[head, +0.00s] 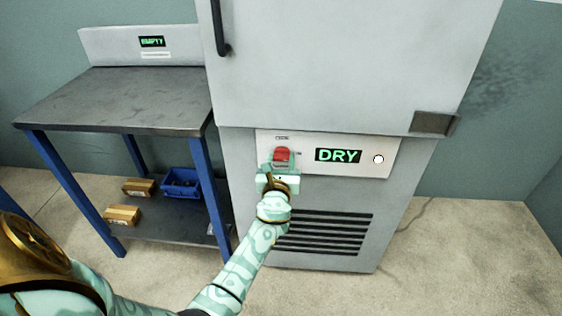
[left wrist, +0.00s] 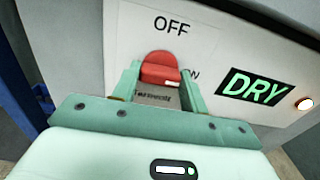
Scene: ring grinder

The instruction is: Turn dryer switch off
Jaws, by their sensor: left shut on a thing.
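The dryer (head: 350,70) is a tall grey cabinet with a pale control panel (head: 390,147). On the panel a red switch (head: 283,154) sits left of a display (head: 338,156) reading DRY in green. In the left wrist view the red switch (left wrist: 160,68) is below the word OFF (left wrist: 170,25). My left gripper (head: 281,165) is at the panel with its fingers on either side of the switch, shut on it. The lower part of the switch is partly hidden by the gripper. My right gripper is not in view.
A round white light (head: 378,159) is right of the display. A blue-legged table (head: 120,97) with a bare dark top stands left of the dryer. Its lower shelf holds a blue bin (head: 181,183) and small cardboard boxes (head: 122,215). The floor at right is clear.

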